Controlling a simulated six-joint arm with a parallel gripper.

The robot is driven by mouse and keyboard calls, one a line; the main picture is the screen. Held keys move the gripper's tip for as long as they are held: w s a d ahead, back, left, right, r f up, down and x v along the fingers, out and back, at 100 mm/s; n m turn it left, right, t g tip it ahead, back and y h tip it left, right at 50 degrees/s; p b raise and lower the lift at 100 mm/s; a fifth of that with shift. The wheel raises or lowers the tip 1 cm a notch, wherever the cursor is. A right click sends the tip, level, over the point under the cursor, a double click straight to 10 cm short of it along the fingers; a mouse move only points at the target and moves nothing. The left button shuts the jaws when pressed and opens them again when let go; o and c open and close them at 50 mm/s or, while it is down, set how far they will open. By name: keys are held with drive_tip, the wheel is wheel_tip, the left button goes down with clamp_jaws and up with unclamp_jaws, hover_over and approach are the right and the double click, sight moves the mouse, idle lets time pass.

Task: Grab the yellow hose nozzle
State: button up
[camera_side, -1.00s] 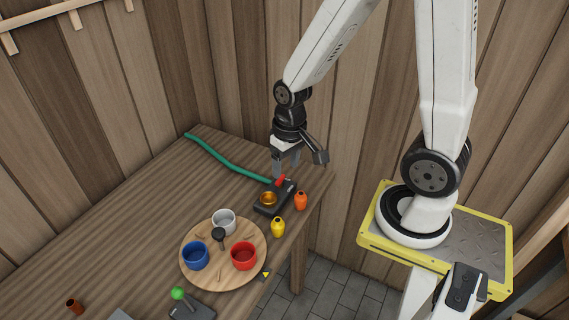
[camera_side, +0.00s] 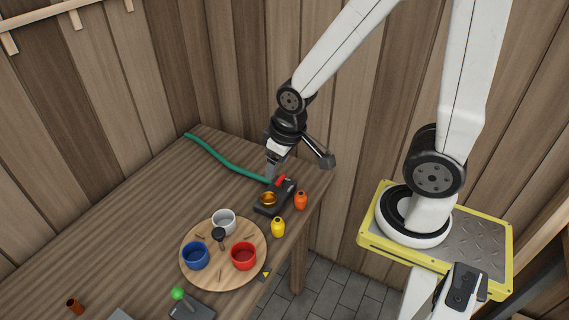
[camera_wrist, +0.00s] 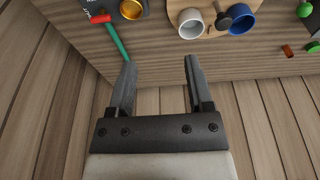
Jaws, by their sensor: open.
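A small yellow piece (camera_side: 278,227), bulb-shaped with a narrower top, stands on the table between the round board and the table's right edge. It looks like the yellow nozzle; it is not seen in the wrist view. A similar orange piece (camera_side: 301,200) stands behind it and to the right. My gripper (camera_side: 271,170) is above the far end of the table, near the hose end, well behind the yellow piece. In the wrist view my gripper (camera_wrist: 160,60) is open, with nothing between its fingers.
A green hose (camera_side: 229,164) runs to a black base (camera_side: 264,210) with a red lever (camera_side: 281,180) and a gold cup (camera_side: 268,199). A round wooden board (camera_side: 206,278) holds white, blue and red cups. The table's left part is largely clear.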

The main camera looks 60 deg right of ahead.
drive_tip(key=o, duration=0.3)
idle(0.4)
